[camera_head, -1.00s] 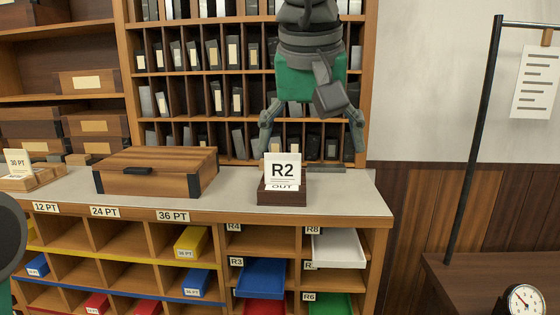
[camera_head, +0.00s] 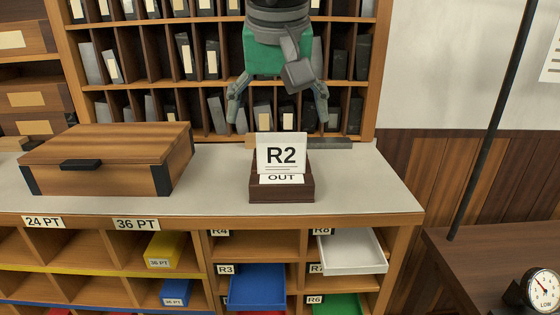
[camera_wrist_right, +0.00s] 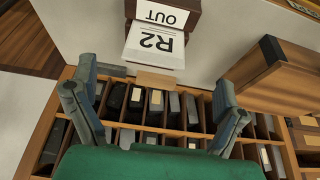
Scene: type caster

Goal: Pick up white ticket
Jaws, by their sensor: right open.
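The white ticket (camera_head: 281,152), marked R2, stands upright in a dark wooden holder (camera_head: 281,190) labelled OUT on the grey counter. In the right wrist view the ticket (camera_wrist_right: 156,45) shows upside down beyond the fingers. My right gripper (camera_head: 279,112) is open and empty. In the head view its fingers spread to either side above and behind the ticket, apart from it. It also shows in the right wrist view (camera_wrist_right: 155,105). My left gripper is not in view.
A wooden box (camera_head: 105,160) with a dark latch stands left of the holder on the counter (camera_head: 370,190). Pigeonholes with dark blocks rise behind. Below are cubbies with a blue tray (camera_head: 257,285) and a white tray (camera_head: 350,255). The counter right of the holder is clear.

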